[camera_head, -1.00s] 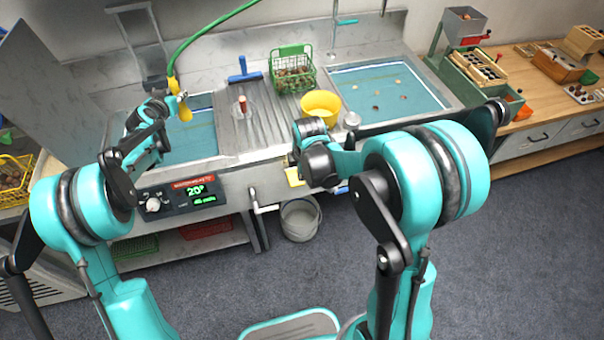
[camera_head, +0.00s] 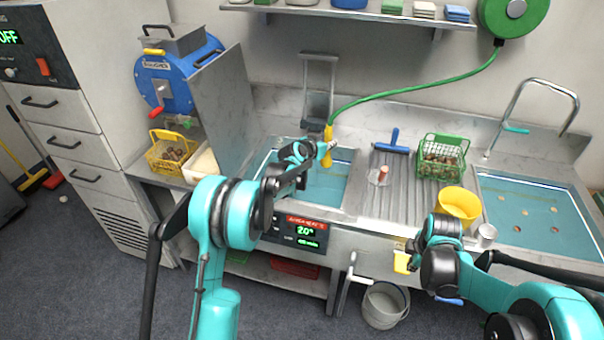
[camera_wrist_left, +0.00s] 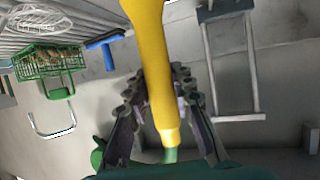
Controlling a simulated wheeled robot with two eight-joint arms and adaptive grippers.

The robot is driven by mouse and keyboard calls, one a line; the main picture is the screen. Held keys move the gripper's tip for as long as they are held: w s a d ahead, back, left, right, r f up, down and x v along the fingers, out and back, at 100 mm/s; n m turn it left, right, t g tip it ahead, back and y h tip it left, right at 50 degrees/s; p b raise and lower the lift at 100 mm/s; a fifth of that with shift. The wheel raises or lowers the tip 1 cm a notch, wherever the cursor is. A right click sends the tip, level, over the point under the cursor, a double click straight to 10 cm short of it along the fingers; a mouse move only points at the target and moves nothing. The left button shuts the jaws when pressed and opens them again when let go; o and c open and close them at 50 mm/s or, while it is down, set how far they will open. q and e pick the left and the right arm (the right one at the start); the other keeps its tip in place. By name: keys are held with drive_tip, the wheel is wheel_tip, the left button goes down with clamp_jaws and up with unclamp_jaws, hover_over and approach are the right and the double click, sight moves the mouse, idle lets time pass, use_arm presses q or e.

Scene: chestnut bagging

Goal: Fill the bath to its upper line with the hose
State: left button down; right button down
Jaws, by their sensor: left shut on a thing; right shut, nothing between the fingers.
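The bath (camera_head: 347,204) is the left basin in the steel counter and has bluish water in it; I cannot make out its upper line or the exact level. The green hose (camera_head: 415,86) hangs from a green reel (camera_head: 514,14) and ends in a yellow nozzle (camera_head: 327,159). My left gripper (camera_head: 322,150) is shut on the nozzle over the bath. In the left wrist view the nozzle (camera_wrist_left: 150,60) lies between the fingers; no water stream can be made out. My right gripper (camera_head: 416,243) is shut and empty at the counter front, its fingers partly hidden by its wrist.
Right of the bath are a ribbed drainboard (camera_head: 394,192), a blue squeegee (camera_head: 392,143), a green basket (camera_head: 442,157) and a yellow bowl (camera_head: 459,205). A second basin (camera_head: 525,215) holds water and chestnuts. A control panel (camera_head: 295,232) is on the front; a bucket (camera_head: 385,304) stands below.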

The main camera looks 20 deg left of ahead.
sight(327, 133)
use_arm(q)
drive_tip(key=shift+r+p, duration=1.25)
drive_tip(key=shift+r, duration=0.85)
drive_tip(key=shift+f, duration=0.1)
